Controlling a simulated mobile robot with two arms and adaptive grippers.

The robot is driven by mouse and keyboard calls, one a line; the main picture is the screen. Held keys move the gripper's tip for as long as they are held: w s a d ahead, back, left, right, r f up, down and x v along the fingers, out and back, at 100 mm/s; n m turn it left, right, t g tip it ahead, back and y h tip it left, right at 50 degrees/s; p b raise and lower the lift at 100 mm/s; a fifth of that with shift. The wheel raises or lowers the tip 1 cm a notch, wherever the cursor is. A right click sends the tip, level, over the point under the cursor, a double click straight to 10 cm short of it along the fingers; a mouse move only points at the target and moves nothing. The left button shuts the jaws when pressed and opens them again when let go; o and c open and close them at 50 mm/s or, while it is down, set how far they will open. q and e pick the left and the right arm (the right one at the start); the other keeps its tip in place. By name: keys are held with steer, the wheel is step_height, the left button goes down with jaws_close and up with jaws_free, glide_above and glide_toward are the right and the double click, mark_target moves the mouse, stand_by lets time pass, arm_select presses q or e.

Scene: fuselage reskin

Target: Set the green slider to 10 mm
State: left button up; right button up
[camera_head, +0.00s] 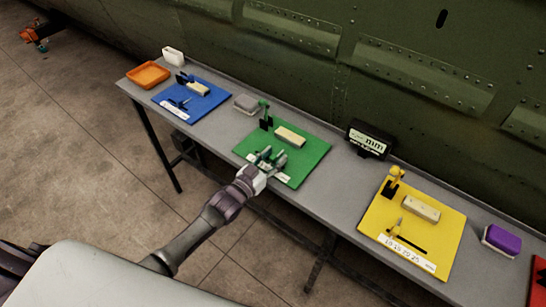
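The green board (312,151) lies on the long grey table, with a pale block (290,137) and an upright green and black piece (265,117) on it. My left gripper (271,155) is over the front left part of the green board. Its fingers look spread apart. The green slider and its scale cannot be made out, as the gripper covers that part of the board. I cannot tell whether the fingers touch the slider. A black display (369,139) showing "mm" stands to the right, its number too small to read. My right gripper is not in view.
A blue board (207,101) lies to the left and a yellow board (443,225) with a scale to the right. An orange tray (149,75), a grey block (246,103) and a purple-topped block (502,239) are on the table. A green riveted fuselage wall (420,75) stands behind.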

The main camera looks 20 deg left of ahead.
mark_target(259, 150)
arm_select(q)
jaws_close()
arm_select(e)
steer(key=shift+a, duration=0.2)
arm_select(q)
steer(key=shift+a, duration=0.1)
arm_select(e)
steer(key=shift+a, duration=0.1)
arm_select(q)
steer(key=a, duration=0.1)
steer(key=w+a+b, duration=0.1)
steer(key=a, duration=0.2)
steer(key=shift+w+a, duration=0.4)
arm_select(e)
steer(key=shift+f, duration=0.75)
arm_select(q)
steer(key=shift+o, duration=0.5)
jaws_free()
steer(key=shift+a, duration=0.1)
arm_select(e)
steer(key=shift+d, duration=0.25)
